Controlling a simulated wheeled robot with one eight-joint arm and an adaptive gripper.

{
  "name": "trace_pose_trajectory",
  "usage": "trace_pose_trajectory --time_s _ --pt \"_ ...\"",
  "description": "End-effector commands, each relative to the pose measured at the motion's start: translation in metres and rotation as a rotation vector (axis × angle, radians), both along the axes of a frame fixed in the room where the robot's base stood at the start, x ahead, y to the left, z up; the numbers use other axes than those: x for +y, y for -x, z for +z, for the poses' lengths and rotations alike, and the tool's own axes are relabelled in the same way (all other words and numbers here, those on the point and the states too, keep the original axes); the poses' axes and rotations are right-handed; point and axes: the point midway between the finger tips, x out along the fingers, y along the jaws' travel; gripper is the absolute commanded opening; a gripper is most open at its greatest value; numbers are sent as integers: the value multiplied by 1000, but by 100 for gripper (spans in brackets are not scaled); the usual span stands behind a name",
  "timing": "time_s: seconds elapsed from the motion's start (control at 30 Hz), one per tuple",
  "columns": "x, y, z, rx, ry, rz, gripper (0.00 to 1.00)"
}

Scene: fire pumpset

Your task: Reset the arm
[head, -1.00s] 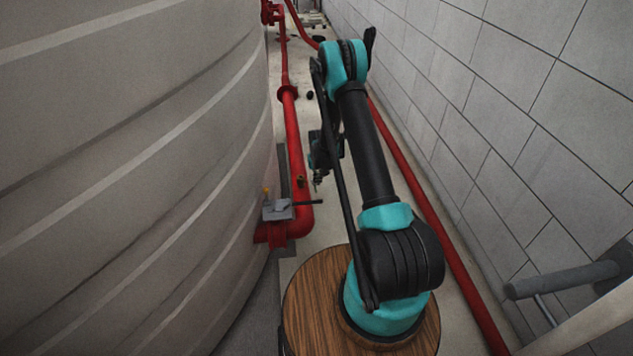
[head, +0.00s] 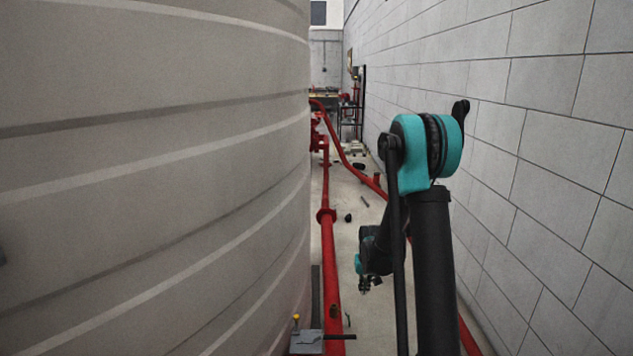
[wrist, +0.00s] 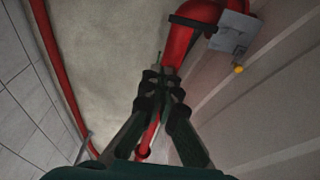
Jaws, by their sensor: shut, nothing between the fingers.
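My gripper (head: 366,286) hangs below the folded teal and black arm, over the floor strip between the tank and the block wall. It is small and partly hidden by my arm links in the head view. In the wrist view my gripper (wrist: 160,78) has its fingers together with nothing between them. A grey valve box with a yellow knob (head: 308,342) is at the bottom of the head view, beside the red pipe (head: 331,270). The box (wrist: 233,34) also shows at the upper right of the wrist view, apart from the fingers.
A large grey ribbed tank (head: 150,180) fills the left. A grey block wall (head: 560,130) runs along the right, close to my arm. Another red pipe (wrist: 62,70) runs along the wall. Small dark objects lie on the narrow floor (head: 352,240) farther down the passage.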

Motion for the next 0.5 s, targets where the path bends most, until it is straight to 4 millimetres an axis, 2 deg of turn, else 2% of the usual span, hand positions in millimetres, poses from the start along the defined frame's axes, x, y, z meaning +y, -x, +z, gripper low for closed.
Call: trace_pose_trajectory --time_s 0.03,0.2,0.5 --pt "-2 13 14 -7 0 -1 0" --pt "-7 53 52 -30 -1 -1 0" --pt "-15 131 98 -72 -1 -1 0"
